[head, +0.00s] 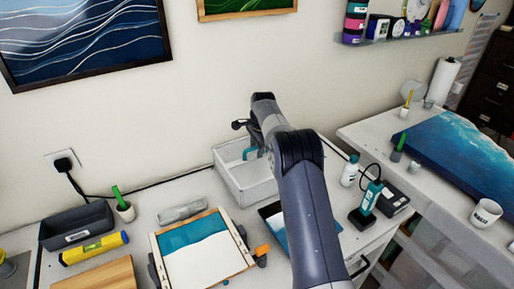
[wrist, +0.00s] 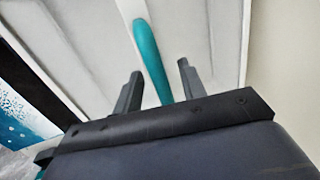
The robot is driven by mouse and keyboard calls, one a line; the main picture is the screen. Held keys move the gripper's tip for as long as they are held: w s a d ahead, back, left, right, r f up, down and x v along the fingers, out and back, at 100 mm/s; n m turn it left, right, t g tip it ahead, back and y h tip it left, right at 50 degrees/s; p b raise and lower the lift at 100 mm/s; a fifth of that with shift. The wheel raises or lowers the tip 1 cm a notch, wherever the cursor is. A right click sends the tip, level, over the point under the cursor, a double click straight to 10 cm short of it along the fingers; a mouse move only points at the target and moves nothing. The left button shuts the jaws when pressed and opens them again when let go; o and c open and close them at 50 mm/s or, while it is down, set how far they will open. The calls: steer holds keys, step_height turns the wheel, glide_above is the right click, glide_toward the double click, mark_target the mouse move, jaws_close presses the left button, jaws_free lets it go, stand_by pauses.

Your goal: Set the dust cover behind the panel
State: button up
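The panel (head: 205,262), teal and white in a pale wooden frame, lies on the near worktable. A grey-white, semi-clear bundle (head: 182,210) lies just behind it; I cannot tell whether this is the dust cover. A white, divided tray (head: 246,190) stands behind and right of the panel, under my arm. A teal handle (head: 249,154) shows at the tray. In the wrist view my gripper (wrist: 158,76) is open, its two fingers apart on either side of the teal handle (wrist: 151,55), over the white ribbed tray (wrist: 85,35). The gripper is mostly hidden in the head view.
Left of the panel are a dark bin (head: 76,226), a yellow level (head: 94,248) and a green-handled tool in a cup (head: 124,210). Right of my arm stand a white bottle (head: 350,171) and a teal device (head: 368,201). The wall is close behind.

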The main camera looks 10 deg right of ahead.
step_height(320, 180, up, 11)
steer(key=s+b, duration=0.1)
steer(key=s, duration=0.1)
steer(key=shift+d+f+b, duration=0.15)
steer(key=shift+d+b, duration=0.2)
steer(key=shift+f, duration=0.1)
steer(key=f, duration=0.3)
steer(key=w+f+p, duration=0.1)
steer(key=f, duration=0.3)
steer(key=w+f+p, duration=0.1)
steer(key=f, duration=0.2)
steer(key=shift+a+f, duration=0.25)
steer(key=shift+a, duration=0.1)
steer(key=shift+w+r, duration=0.1)
steer(key=shift+r, duration=0.6)
